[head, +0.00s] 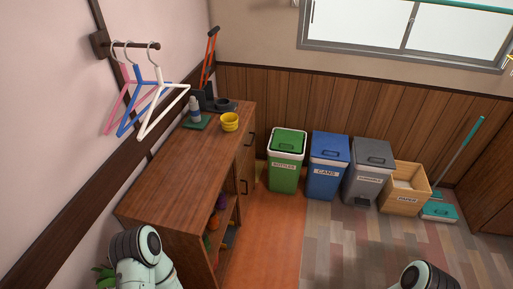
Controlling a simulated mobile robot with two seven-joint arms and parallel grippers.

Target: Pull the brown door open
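A brown wooden cabinet (180,170) stands along the left wall. Its right side faces the floor and carries dark handles on the far part, an upper one (251,138) and a lower one (244,187). The front there is seen at a steep angle and looks shut. A brown wood panel (493,190) at the right edge may also be a door; it is cut off by the frame. My two arms show only as rounded links at the bottom edge, and both grippers are out of view.
Open shelves with colourful items (213,222) fill the cabinet's near part. Yellow bowls (229,121) and a bottle (195,110) stand on top. Green (287,162), blue (327,160) and grey bins (366,180) and a wooden box (404,203) line the back wall. The floor before them is clear.

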